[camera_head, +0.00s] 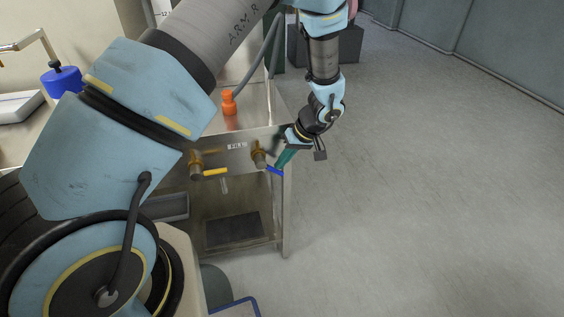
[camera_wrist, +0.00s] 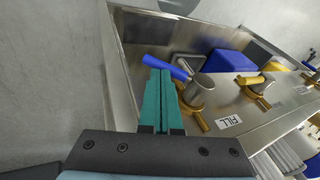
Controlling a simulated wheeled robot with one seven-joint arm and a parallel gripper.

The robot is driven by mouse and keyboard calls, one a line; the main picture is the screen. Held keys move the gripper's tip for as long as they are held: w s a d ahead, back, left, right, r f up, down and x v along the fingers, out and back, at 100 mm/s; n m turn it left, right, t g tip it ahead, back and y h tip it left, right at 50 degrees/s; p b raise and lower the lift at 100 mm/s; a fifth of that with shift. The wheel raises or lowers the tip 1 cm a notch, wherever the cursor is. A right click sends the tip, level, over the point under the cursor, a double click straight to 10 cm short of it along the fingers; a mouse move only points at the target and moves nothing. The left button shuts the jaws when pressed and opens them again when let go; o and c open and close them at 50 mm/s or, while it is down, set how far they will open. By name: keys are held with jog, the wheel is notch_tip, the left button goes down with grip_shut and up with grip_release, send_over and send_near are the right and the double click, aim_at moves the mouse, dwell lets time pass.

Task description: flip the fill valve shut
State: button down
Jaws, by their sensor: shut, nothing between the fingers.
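The fill valve (camera_wrist: 196,92) is a brass valve with a grey round body and a blue lever (camera_wrist: 165,67), beside a white FILL label (camera_wrist: 228,122). In the head view the valve (camera_head: 259,156) is on the right of the metal front panel, its blue lever (camera_head: 274,170) pointing right and slightly down. My gripper (camera_wrist: 160,72) is shut and empty, its teal fingertips right at the blue lever; I cannot tell whether they touch. In the head view my gripper (camera_head: 282,160) is at the panel's right end, just above the lever, partly hiding the valve's right side.
A second brass valve (camera_head: 195,162) with a yellow lever (camera_head: 215,172) is to the left on the same panel. An orange bottle (camera_head: 229,103) stands on the bench above. A dark tray (camera_head: 232,230) lies on the lower shelf. The floor (camera_head: 430,200) to the right is clear.

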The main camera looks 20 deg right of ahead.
aim_at(279, 172)
notch_tip(279, 172, down, 2)
jog(key=y+b, duration=0.2)
jog(key=shift+a+f+t+y+b, duration=0.1)
jog(key=shift+t+y+b, duration=0.2)
jog(key=shift+y+b, duration=0.1)
jog(key=shift+a+f+m+y+b, duration=0.15)
jog(key=shift+f+m+y+b, duration=0.25)
jog(key=shift+y+b, duration=0.45)
jog(key=y+b, duration=0.1)
jog(key=a+f+y+b, duration=0.1)
jog(key=shift+w+t+y, duration=0.1)
jog(key=shift+t+y, duration=0.25)
jog(key=shift+t, duration=0.05)
jog(key=shift+a, duration=0.15)
jog(key=shift+a+f+b, duration=0.15)
jog(key=shift+b, duration=0.15)
